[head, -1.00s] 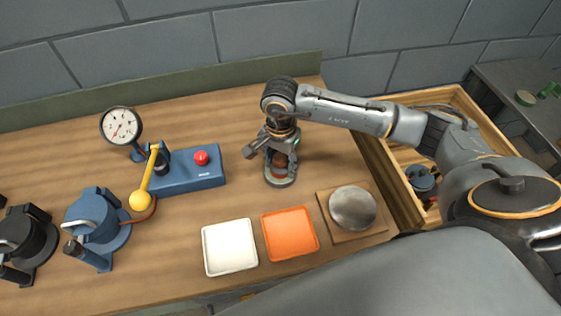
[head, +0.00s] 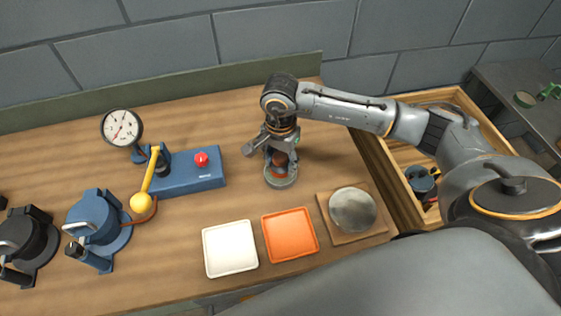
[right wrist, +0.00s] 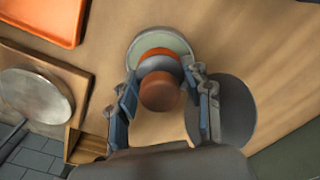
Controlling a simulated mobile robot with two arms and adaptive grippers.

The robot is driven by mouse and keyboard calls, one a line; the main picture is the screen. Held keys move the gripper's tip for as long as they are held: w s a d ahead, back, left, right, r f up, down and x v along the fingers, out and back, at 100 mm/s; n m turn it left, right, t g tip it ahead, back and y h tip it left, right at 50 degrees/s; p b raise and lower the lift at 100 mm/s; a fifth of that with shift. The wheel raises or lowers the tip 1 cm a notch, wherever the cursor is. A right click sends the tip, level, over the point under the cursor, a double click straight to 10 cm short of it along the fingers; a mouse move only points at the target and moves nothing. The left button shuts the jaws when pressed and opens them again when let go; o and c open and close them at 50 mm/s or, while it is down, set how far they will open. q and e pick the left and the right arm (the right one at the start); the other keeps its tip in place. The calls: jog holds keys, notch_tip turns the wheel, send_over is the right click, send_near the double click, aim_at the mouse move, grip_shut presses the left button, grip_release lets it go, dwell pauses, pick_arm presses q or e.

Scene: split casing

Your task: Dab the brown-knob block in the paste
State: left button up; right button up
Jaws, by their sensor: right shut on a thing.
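My right gripper (head: 280,163) points straight down at the middle of the bench and is shut on the brown-knob block. The block's round brown knob (right wrist: 159,91) shows between the fingers in the right wrist view, with a grey part and an orange part beyond it. The block is over a round, shallow dish (head: 281,182). Pale green paste (right wrist: 142,47) shows inside the dish's rim in the right wrist view. The fingers and block hide part of the paste, and I cannot tell whether the block touches it. My left gripper is out of view.
A white tray (head: 230,249), an orange tray (head: 290,234) and a grey disc on a wooden board (head: 352,209) lie nearer me. Left are a blue box with a red button (head: 201,159), a gauge (head: 121,128), a yellow-ball lever (head: 141,202) and a blue clamp-like fixture (head: 94,222).

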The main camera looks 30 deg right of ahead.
aim_at(280, 156)
jog(key=shift+r+p, duration=1.05)
jog(key=shift+r, duration=1.85)
